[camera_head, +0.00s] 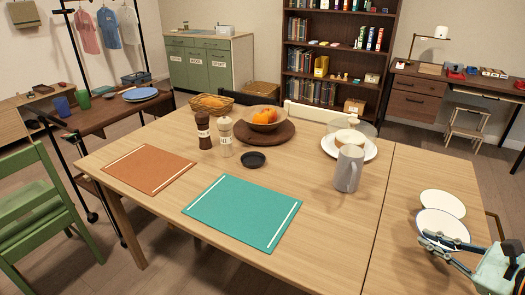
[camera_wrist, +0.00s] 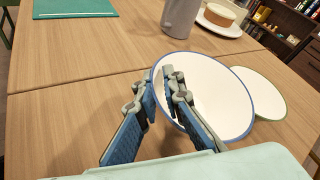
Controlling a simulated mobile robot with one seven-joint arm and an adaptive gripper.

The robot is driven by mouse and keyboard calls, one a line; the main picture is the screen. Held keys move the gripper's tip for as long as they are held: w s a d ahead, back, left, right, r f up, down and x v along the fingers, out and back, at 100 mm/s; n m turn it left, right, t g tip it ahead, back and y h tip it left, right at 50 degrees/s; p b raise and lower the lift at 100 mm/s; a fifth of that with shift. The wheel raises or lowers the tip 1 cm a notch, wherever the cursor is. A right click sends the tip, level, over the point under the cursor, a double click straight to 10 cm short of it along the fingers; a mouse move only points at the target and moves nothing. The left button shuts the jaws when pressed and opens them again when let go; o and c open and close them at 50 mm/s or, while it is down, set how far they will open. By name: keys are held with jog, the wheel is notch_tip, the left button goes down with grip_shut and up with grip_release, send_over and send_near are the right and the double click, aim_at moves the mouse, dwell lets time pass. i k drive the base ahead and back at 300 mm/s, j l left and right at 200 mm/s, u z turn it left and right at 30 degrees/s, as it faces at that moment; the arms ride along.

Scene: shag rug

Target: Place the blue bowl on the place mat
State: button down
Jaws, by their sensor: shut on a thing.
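The blue bowl (camera_head: 443,222) is white inside with a blue rim, at the right end of the wooden table. In the wrist view the blue bowl (camera_wrist: 222,95) looks tilted, with its near left rim between my fingers. My gripper (camera_head: 430,240) is shut on that rim; its fingers also show in the wrist view (camera_wrist: 158,85). I cannot tell whether the bowl still touches the table. A teal place mat (camera_head: 242,212) lies flat and empty at the table's front middle; its corner shows in the wrist view (camera_wrist: 75,8). A brown-orange place mat (camera_head: 150,168) lies to its left.
A white green-rimmed dish (camera_head: 442,203) is just behind the bowl. A grey pitcher (camera_head: 348,170) and a cake on a plate (camera_head: 365,152) stand between bowl and mats, farther back. Shakers (camera_head: 225,137) and a small black dish (camera_head: 253,160) stand behind the teal mat. The front tabletop is clear.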

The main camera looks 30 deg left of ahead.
aim_at(143, 163)
jog(key=j+u, duration=0.15)
jog(key=j, duration=0.35)
jog(key=j+u, duration=0.1)
jog(key=j, duration=0.35)
jog(key=j+u, duration=0.15)
jog(key=j, duration=0.35)
jog(key=i+j+u, duration=0.15)
jog(key=j, duration=0.35)
jog(key=j+u, duration=0.15)
jog(key=j, duration=0.3)
jog(key=i+j+u, duration=0.1)
jog(key=j, duration=0.35)
jog(key=i+j+u, duration=0.15)
jog(key=j, duration=0.3)
jog(key=i+j+u, duration=0.15)
jog(key=j, duration=0.3)
